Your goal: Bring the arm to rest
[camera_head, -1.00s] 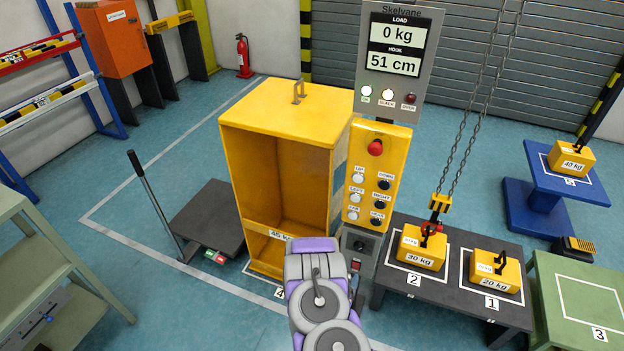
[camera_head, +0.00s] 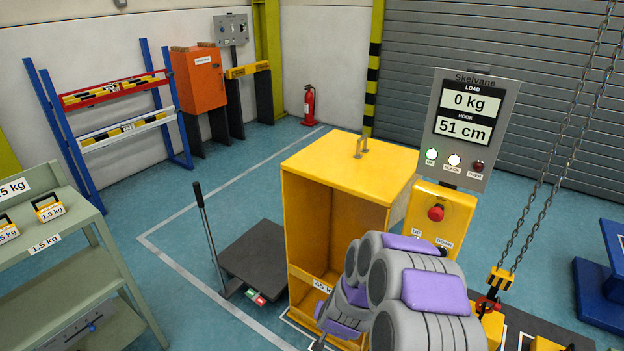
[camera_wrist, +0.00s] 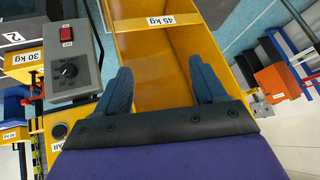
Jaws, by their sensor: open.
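My arm, grey with purple covers, is folded at the lower middle of the head view, in front of the yellow open-fronted box (camera_head: 345,165) marked 45 kg. My gripper (camera_wrist: 163,82) shows in the wrist view with its two dark blue fingers spread apart and nothing between them. The box's yellow interior and its 45 kg label (camera_wrist: 168,21) lie beyond the fingers. In the head view my arm hides the lower part of the control panel (camera_head: 439,213) and my fingertips cannot be made out.
A grey control box (camera_wrist: 70,55) with a knob is left of the fingers in the wrist view. The hook (camera_head: 489,305) hangs on chains at the right. A platform trolley (camera_head: 258,262) stands left of the box, and a green shelf (camera_head: 75,255) further left.

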